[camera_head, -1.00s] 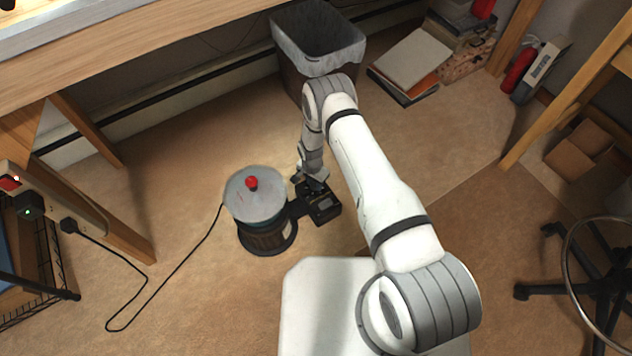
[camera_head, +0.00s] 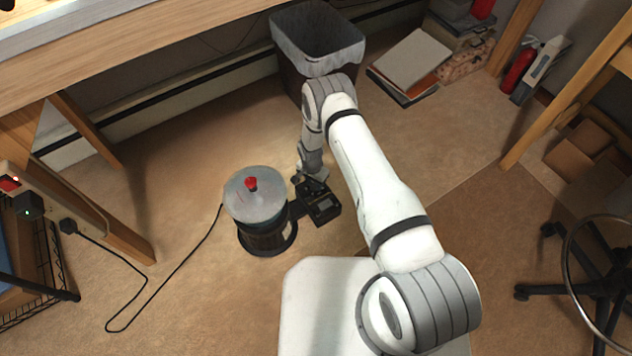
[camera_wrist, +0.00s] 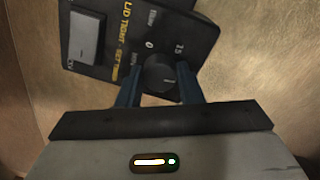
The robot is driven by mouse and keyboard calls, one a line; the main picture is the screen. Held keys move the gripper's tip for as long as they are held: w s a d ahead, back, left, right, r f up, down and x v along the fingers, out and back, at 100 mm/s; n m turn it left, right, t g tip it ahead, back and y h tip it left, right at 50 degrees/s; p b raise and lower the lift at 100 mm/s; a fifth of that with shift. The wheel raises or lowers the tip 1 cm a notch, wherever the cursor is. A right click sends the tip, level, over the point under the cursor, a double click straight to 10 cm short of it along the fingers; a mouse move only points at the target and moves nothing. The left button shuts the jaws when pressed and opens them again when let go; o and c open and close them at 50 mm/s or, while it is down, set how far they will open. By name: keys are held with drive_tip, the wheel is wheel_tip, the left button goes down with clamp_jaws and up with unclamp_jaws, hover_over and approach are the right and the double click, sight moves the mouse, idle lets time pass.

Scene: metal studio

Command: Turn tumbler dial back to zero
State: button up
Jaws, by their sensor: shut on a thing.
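The tumbler (camera_head: 262,232) stands on the floor, a dark drum with a grey lid and a red knob (camera_head: 251,183) on top. Its black control box (camera_head: 323,208) sits to its right. In the wrist view the control box face (camera_wrist: 115,30) shows yellow lettering, "0" and "15" marks and a grey rocker switch (camera_wrist: 86,38). The round black dial (camera_wrist: 160,76) has a short light pointer mark. My gripper (camera_wrist: 158,90) is shut on the dial, one blue-grey finger on each side. In the head view my gripper (camera_head: 310,182) is small and partly hidden at the box.
A lined waste bin (camera_head: 318,40) stands behind my arm. A black cord (camera_head: 180,272) runs across the floor from the tumbler to a power strip (camera_head: 50,205) at left. A wheeled chair base (camera_head: 575,290) is at right. Open floor lies left of the tumbler.

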drive_tip(key=shift+a+f+n, duration=0.1)
drive_tip(key=shift+a+n, duration=0.05)
drive_tip(key=shift+n, duration=0.25)
drive_tip(key=shift+s+n+b, duration=0.1)
drive_tip(key=shift+n+b, duration=0.55)
drive_tip(key=shift+n, duration=0.25)
drive_tip(key=n+b, duration=0.1)
drive_tip(key=n, duration=0.2)
drive_tip(key=shift+n, duration=0.3)
drive_tip(key=n+b, duration=0.1)
drive_tip(key=n, duration=0.2)
drive_tip(key=shift+n+t, duration=0.3)
drive_tip(key=shift+n, duration=0.1)
drive_tip(key=n, duration=0.3)
drive_tip(key=shift+d+n, duration=0.3)
drive_tip(key=n, duration=0.6)
drive_tip(key=shift+d+b, duration=0.2)
drive_tip(key=shift+b, duration=0.15)
drive_tip(key=n, duration=0.3)
drive_tip(key=shift+w+d+n+y, duration=0.1)
drive_tip(key=shift+w+n+y, duration=0.1)
drive_tip(key=shift+n+y, duration=0.15)
drive_tip(key=shift+n, duration=0.65)
drive_tip(key=shift+w+t, duration=0.15)
drive_tip(key=shift+t, duration=0.15)
